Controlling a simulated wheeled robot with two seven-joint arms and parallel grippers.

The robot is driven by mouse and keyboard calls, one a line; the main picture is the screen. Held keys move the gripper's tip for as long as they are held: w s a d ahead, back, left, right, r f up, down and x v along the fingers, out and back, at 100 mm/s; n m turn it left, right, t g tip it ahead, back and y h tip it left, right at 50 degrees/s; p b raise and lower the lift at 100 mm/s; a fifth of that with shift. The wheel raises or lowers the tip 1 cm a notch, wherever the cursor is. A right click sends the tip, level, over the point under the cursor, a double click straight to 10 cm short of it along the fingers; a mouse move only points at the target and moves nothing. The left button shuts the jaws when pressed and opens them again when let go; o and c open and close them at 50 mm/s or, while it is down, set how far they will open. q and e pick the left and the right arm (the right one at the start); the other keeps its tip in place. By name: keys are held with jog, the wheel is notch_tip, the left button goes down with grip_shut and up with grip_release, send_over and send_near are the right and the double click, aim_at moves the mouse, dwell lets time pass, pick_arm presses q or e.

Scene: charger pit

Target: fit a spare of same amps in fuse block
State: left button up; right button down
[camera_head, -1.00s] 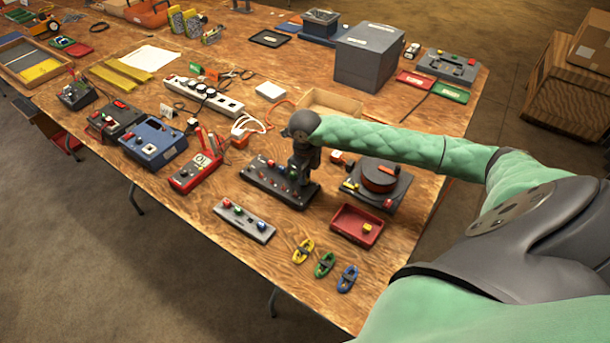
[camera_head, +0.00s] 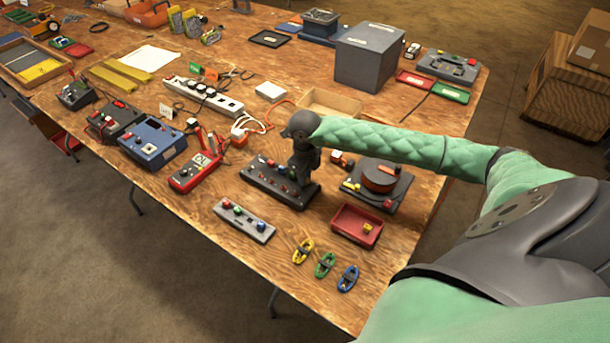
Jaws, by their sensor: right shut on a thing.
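The dark fuse block (camera_head: 262,189) lies near the middle of the table, with several small coloured pieces along its top. My right gripper (camera_head: 298,178) points down at the right part of the block. It is shut on a small piece, likely a fuse, mostly hidden by the fingers; I cannot tell its colour or whether it is seated. A grey spare strip (camera_head: 246,222) in front carries a red, a green and a blue fuse. A red tray (camera_head: 350,235) at right holds a small yellow fuse (camera_head: 368,228). My left gripper is not in view.
A dark device with an orange-brown round top (camera_head: 380,177) stands close right of the block. Yellow (camera_head: 302,251), green (camera_head: 325,265) and blue (camera_head: 347,279) loops lie near the front edge. A red meter (camera_head: 195,172) and an open wooden box (camera_head: 332,103) are nearby.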

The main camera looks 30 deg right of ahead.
dwell(0.3)
jog(key=c, duration=1)
grip_release()
jog(key=shift+r+p, duration=1.05)
jog(key=shift+r, duration=2.65)
